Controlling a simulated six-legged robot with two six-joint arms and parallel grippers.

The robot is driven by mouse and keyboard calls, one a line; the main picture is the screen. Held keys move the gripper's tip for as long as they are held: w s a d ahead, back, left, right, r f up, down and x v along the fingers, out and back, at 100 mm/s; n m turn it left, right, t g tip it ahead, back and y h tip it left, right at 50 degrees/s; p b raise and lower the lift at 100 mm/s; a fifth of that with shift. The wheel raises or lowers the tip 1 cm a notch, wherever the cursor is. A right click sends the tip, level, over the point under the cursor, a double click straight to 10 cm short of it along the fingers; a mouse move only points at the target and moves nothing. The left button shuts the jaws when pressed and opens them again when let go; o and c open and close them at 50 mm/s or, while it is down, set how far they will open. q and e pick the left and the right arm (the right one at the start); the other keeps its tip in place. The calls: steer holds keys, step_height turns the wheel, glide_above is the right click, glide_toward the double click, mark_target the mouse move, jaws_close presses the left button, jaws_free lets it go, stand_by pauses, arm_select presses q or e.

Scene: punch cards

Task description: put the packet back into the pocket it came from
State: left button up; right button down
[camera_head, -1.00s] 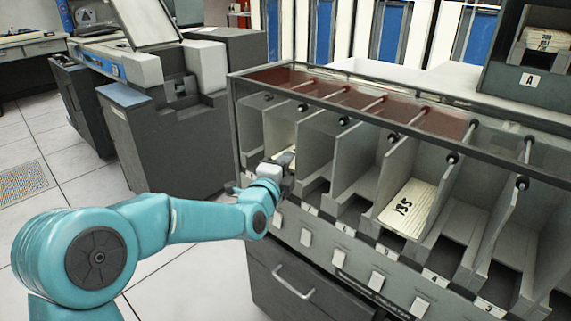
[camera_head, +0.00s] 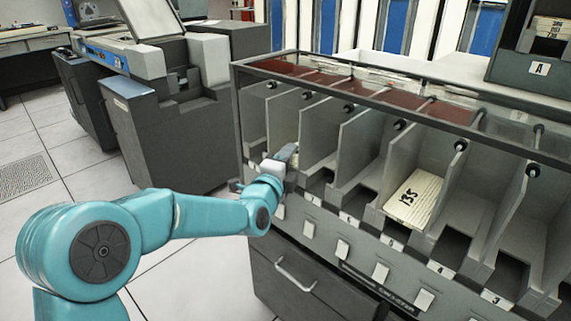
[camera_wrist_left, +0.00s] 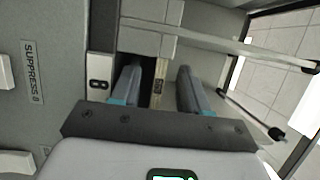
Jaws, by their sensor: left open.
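Another cream packet (camera_head: 414,198), marked 135, lies tilted in a pocket further right. My right gripper is not in view.
The rack's glass and dark red top (camera_head: 340,90) overhangs the pockets. Grey dividers (camera_head: 362,150) separate the pockets, several of which look empty. A drawer with a handle (camera_head: 295,278) is below. A grey machine (camera_head: 170,130) stands at left, with floor between.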

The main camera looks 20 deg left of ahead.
arm_select(q)
steer(key=s+p, duration=0.1)
steer(key=s, duration=1.5)
steer(key=shift+s, duration=0.15)
